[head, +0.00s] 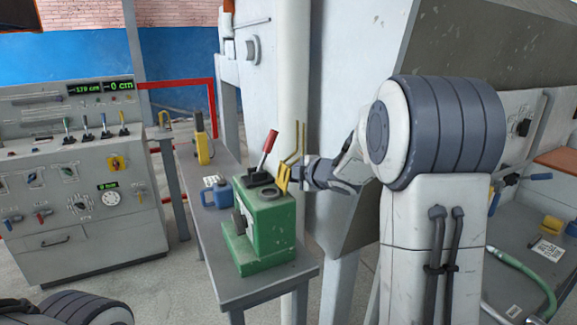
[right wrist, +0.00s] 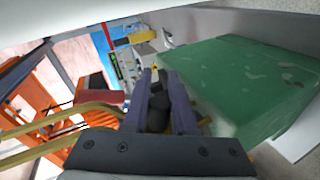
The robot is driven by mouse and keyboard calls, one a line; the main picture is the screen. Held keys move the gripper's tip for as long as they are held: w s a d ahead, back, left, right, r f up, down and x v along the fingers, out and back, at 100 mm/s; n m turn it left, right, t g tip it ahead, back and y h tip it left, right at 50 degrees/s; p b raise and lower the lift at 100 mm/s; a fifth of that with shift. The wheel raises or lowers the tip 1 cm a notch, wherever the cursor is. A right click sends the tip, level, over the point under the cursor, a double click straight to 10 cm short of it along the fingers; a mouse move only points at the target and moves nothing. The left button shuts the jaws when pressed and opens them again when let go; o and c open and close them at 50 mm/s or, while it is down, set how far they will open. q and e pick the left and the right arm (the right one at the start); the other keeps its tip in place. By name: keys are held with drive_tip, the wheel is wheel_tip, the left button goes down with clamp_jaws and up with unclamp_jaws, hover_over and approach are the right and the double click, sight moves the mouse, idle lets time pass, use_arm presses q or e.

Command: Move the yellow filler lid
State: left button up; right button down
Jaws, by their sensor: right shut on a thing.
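The yellow filler lid (head: 283,179) stands tilted at the top right of the green pump unit (head: 270,222), beside the round filler ring (head: 271,194). From the head view I cannot tell whether it touches the unit. My right gripper (head: 299,174) reaches in from the right and is shut on the lid. In the right wrist view the gripper's fingers (right wrist: 163,103) hide most of the lid. My left gripper is not in view.
A red-handled lever (head: 268,148) rises close to the lid. A blue jug (head: 219,193) and a yellow device (head: 201,140) stand farther back on the grey table (head: 274,285). A control console (head: 80,180) is at left, and a large grey panel is at right.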

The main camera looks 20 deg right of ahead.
idle(0.5)
drive_tip(key=c, duration=0.7)
unclamp_jaws()
drive_tip(key=shift+f, duration=0.1)
